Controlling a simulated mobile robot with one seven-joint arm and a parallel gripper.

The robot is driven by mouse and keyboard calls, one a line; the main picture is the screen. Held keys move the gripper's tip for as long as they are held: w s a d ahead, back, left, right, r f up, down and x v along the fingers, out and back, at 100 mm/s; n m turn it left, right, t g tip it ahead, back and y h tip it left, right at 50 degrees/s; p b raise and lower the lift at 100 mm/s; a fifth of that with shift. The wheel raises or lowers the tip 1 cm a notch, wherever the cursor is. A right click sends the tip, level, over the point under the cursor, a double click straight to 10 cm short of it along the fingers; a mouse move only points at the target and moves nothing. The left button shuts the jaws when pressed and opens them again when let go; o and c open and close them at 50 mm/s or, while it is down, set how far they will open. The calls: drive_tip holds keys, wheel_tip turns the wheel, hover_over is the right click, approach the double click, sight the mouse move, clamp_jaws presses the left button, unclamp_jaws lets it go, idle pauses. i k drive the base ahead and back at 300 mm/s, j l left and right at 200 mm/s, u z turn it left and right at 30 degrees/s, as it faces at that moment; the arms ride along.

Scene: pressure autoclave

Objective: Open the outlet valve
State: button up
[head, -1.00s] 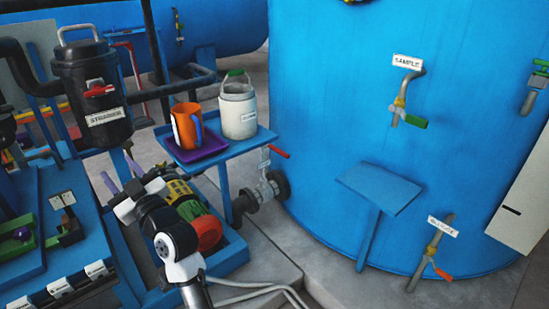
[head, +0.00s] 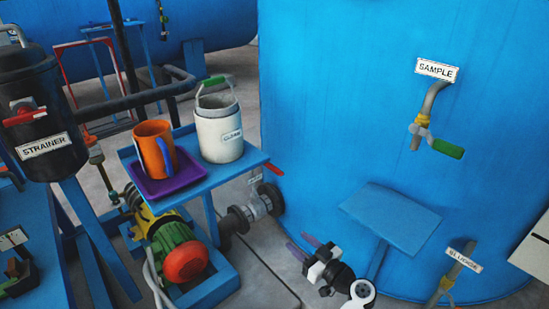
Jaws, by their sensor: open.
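A valve with a red lever (head: 273,165) sits on the flanged pipe (head: 262,203) at the foot of the big blue tank, just beyond the right end of the small blue table; I take it as the outlet valve. Its small tag (head: 255,178) is too small to read, and the table edge partly hides the valve body. My gripper (head: 303,245) is at the lower middle, with purple fingers pointing up and left. It is open and empty, below and to the right of the red lever, apart from it in the picture.
The table (head: 258,157) carries a purple tray (head: 187,184) with an orange mug (head: 152,146), and a white can (head: 219,130). A green-and-red pump (head: 178,250) stands below. A blue plate on a post (head: 392,215), the SAMPLE valve (head: 443,146) and another tagged valve (head: 446,288) stand right.

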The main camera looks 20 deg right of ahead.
sight(273, 169)
drive_tip(key=i+l, duration=0.25)
drive_tip(key=i, duration=0.15)
drive_tip(key=i+l, duration=0.25)
drive_tip(key=i, duration=0.15)
